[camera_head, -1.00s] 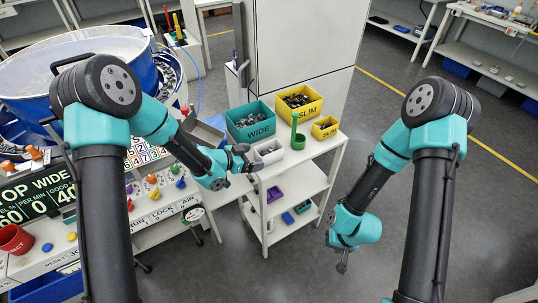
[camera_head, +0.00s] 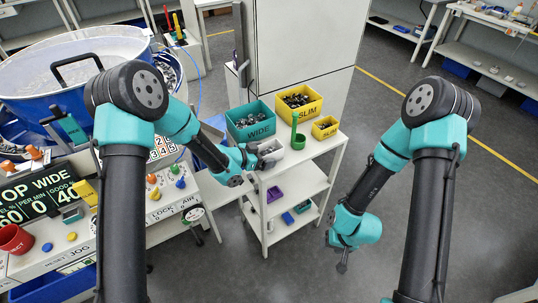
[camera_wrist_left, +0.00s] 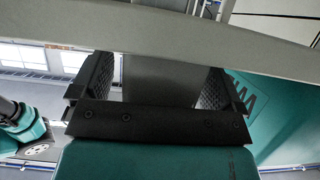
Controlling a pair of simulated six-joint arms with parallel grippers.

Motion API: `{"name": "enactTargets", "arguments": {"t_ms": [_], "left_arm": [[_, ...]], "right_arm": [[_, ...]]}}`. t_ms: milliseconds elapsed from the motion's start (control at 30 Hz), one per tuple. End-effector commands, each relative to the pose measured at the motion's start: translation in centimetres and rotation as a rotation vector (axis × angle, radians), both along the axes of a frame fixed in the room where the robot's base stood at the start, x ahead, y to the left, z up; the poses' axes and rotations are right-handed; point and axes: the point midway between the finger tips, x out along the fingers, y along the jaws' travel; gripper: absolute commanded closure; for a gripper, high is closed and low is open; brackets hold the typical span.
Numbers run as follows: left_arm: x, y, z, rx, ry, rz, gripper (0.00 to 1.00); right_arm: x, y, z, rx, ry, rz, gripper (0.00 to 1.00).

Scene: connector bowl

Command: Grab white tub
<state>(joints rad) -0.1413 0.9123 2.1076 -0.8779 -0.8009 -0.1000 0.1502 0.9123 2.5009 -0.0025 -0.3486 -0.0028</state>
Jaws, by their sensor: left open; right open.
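The white tub (camera_head: 272,147) stands on the top shelf of the white cart, in front of the teal WIDE bin (camera_head: 250,122). My left gripper (camera_head: 266,157) is open at the tub's near left side and partly hides it. In the left wrist view, my left gripper's two fingers (camera_wrist_left: 155,88) are spread apart, with a plain grey surface between them. I cannot tell for certain whether this is the tub's wall, or whether the fingers touch it. My right gripper (camera_head: 342,264) hangs open and empty over the floor, right of the cart.
A green container (camera_head: 298,141) stands just right of the tub. The control panel (camera_head: 165,200) lies left of the cart. The floor between cart and right arm is clear.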

Motion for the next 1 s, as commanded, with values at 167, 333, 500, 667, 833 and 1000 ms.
{"name": "enactTargets", "arguments": {"t_ms": [167,333,500,667,833,1000], "left_arm": [[0.00,0.03,0.02,0.000,0.000,0.000,0.06],[-0.01,0.03,0.02,0.000,0.000,0.000,0.08],[-0.01,0.04,0.03,0.000,0.000,0.000,0.25],[-0.01,0.04,0.04,0.000,0.000,0.000,0.40],[-0.01,0.04,0.04,0.000,0.000,0.000,0.56],[-0.01,0.04,0.05,-0.001,0.000,0.000,0.61]], "right_arm": [[0.00,0.00,0.00,0.000,0.000,0.000,0.48],[0.00,0.00,0.00,0.000,0.000,0.000,0.48],[0.00,0.00,0.00,0.000,0.000,0.000,0.48],[0.00,0.00,0.00,0.000,0.000,0.000,0.48],[0.00,0.00,0.00,0.000,0.000,0.000,0.48],[0.00,0.00,0.00,0.000,0.000,0.000,0.48]]}}
